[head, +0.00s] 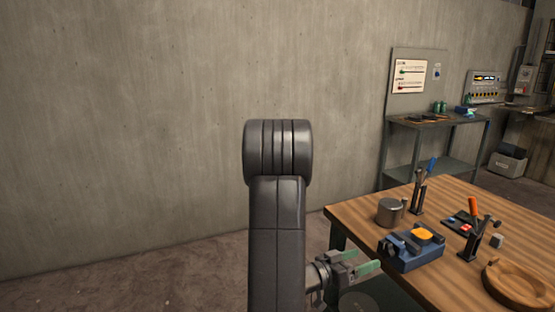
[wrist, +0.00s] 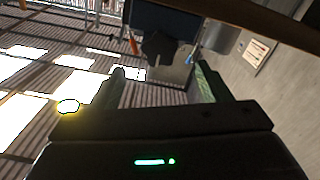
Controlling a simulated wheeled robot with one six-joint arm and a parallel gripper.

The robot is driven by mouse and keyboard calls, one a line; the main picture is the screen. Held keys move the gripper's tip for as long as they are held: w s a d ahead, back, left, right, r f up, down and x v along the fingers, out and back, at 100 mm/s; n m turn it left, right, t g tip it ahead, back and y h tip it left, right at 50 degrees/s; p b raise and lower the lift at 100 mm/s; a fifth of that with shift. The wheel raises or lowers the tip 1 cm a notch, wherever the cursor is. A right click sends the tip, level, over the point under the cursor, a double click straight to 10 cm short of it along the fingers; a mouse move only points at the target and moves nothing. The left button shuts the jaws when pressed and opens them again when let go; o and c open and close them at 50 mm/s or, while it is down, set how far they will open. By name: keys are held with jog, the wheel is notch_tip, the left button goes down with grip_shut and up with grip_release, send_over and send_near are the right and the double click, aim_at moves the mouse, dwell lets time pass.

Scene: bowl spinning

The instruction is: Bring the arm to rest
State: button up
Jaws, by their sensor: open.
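My gripper (head: 366,261) is at the lower middle of the head view, beside the left edge of the wooden table (head: 450,215). Its two green-padded fingers point right and are apart. In the wrist view the fingers (wrist: 158,70) stand spread on either side, with nothing held between them. My dark arm rises in the middle of the head view and hides part of the wall and floor behind it.
On the table are a blue fixture (head: 410,254) with a yellow piece, a grey metal cup (head: 390,212), upright tools in holders, and a round wooden bowl (head: 520,284). A metal bench (head: 435,122) stands behind. The floor at the left is clear.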

aim_at(383, 251)
jog(key=x, duration=0.7)
jog(key=shift+w+d+p, duration=0.1)
jog(key=shift+d+p, duration=0.2)
jog(key=shift+p, duration=0.05)
jog(key=shift+a, duration=0.15)
